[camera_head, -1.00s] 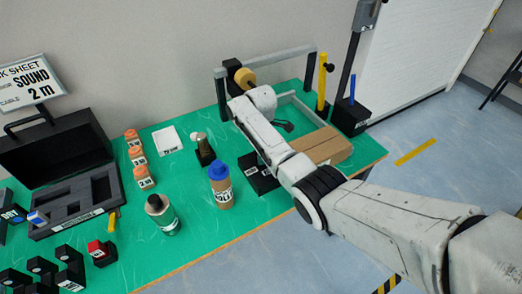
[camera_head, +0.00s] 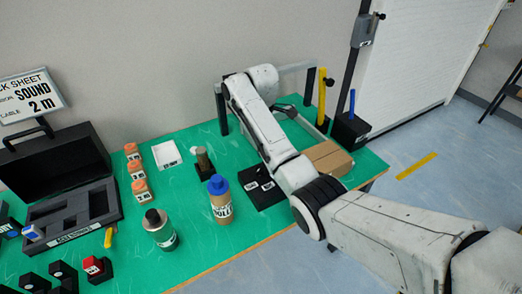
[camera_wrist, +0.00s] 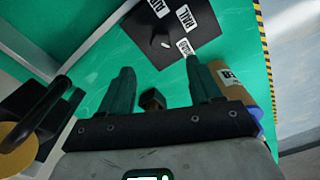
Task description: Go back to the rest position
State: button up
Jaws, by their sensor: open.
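My gripper shows in the wrist view (camera_wrist: 162,82), with its two dark fingers spread apart. Only a small dark block (camera_wrist: 152,99) shows between them, and I cannot tell how far below it is. The brown bottle with a blue cap (camera_head: 220,204) stands left of the pad.
An open black case (camera_head: 60,165) stands at the left. Several orange-topped blocks (camera_head: 139,172), a green bottle (camera_head: 160,230) and a small black stand (camera_head: 204,165) are on the table. A grey-and-black frame (camera_head: 221,110) stands behind the arm; a cardboard box (camera_head: 328,158) lies right.

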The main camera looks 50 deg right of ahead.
jog(key=shift+r, duration=0.15)
dwell(0.4)
jog(key=s+a+f+m+t, duration=0.1)
jog(key=s+a+f+m, duration=0.2)
jog(key=s+a+f, duration=0.35)
jog(key=s+a+f+m+t, duration=0.2)
jog(key=s+a+f, duration=0.15)
jog(key=a, duration=0.55)
jog(key=s+a+r+m+t, duration=0.1)
jog(key=s+a+r+m, duration=0.1)
jog(key=s, duration=0.5)
jog(key=s+a+r+m+t, duration=0.1)
jog(key=s+a+r+m, duration=0.15)
jog(key=s, duration=0.55)
jog(key=s+d+f+m+g+b, duration=0.1)
jog(key=s+f+g, duration=0.3)
jog(key=s+f, duration=0.4)
jog(key=shift+s+d+f, duration=0.15)
jog(key=shift+s+d, duration=0.5)
jog(key=shift+s, duration=0.35)
